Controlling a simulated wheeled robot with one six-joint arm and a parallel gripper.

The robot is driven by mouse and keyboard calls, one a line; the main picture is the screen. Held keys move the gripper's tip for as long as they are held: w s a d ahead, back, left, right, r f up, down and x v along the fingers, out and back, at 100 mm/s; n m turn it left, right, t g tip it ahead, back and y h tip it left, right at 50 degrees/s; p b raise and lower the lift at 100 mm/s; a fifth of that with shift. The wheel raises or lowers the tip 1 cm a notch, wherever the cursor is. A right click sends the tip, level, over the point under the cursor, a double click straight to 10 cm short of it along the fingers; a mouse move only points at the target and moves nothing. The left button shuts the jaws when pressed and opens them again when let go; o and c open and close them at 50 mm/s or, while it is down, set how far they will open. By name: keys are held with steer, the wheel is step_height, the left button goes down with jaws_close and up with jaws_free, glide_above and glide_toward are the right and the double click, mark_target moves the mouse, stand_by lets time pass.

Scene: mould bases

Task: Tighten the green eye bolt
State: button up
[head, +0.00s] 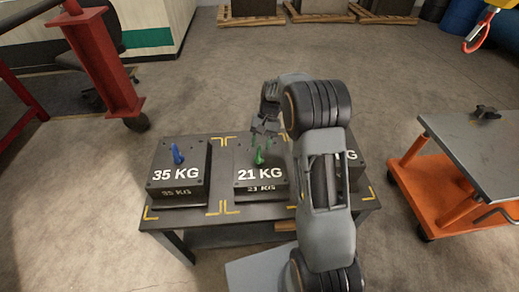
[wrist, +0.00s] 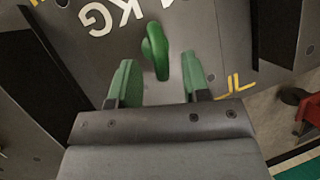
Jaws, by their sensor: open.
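The green eye bolt (head: 259,156) stands on top of the dark middle block marked 21 KG (head: 270,184). In the wrist view the green eye bolt (wrist: 155,48) shows its ring nearly edge-on. My gripper (head: 266,127) is above and behind the bolt in the head view. In the wrist view my gripper (wrist: 160,62) has its two green-padded fingers apart, with the bolt in the gap between them. A gap shows on each side, so neither finger touches it. I cannot tell how deep the fingers are around it, or how far it is screwed in.
A block marked 35 KG (head: 179,187) with a blue eye bolt (head: 177,153) stands to the left. A third block (head: 350,172) on the right is mostly hidden by my arm. All stand on a dark table (head: 215,228). An orange cart (head: 440,195) is at right.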

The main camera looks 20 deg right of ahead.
steer(key=shift+x, duration=1.05)
jaws_close()
